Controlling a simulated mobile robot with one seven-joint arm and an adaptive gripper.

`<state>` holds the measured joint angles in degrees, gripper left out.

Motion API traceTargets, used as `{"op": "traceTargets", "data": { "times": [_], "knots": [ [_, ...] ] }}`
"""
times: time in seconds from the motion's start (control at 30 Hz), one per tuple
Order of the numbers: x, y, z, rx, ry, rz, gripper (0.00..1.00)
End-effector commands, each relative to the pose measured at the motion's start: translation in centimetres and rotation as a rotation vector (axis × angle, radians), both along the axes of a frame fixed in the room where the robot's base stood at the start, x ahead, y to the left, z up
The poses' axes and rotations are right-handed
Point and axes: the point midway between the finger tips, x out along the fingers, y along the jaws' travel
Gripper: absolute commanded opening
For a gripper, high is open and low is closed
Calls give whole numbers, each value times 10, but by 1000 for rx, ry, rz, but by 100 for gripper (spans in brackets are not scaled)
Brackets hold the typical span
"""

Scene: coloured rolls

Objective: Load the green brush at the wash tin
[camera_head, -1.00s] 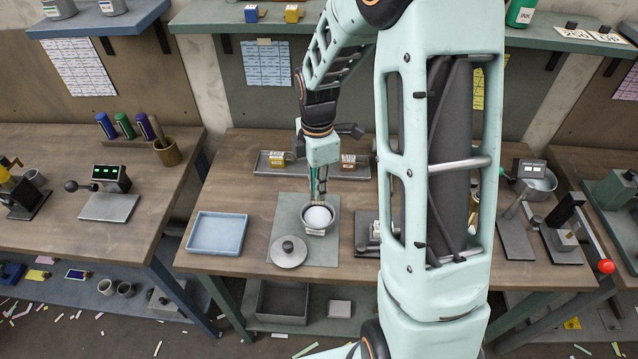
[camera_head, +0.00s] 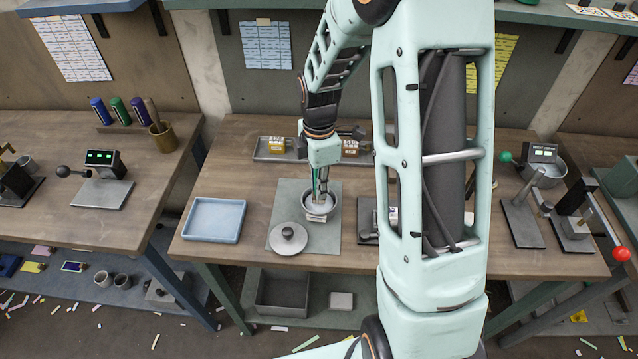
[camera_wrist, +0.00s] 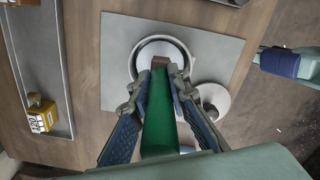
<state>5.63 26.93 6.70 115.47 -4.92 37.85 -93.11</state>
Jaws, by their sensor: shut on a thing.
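My gripper (camera_wrist: 161,110) is shut on a green brush (camera_wrist: 158,132) in the wrist view. The brush's far end lies over the wash tin (camera_wrist: 148,50), a round tin with a pale inside. In the head view my gripper (camera_head: 319,190) points down at the tin (camera_head: 313,217), which stands on a grey-green mat (camera_head: 290,200). I cannot tell whether the brush tip touches what is in the tin. A round grey lid (camera_head: 289,238) with a dark knob lies on the mat beside the tin; part of it also shows in the wrist view (camera_wrist: 214,97).
A blue tray (camera_head: 214,220) lies left of the mat. A long grey tray (camera_head: 268,156) with small labelled blocks (camera_head: 277,145) runs behind it. My arm covers the table's middle right. Stands with handles (camera_head: 522,222) are further right.

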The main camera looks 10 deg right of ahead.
Motion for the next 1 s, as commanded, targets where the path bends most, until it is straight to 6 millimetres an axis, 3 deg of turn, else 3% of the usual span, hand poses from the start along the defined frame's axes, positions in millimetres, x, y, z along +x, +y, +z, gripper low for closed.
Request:
{"op": "traceTargets", "data": {
  "times": [1.0],
  "knots": [
    [0,0,-4,0,0,1,0]
  ]
}}
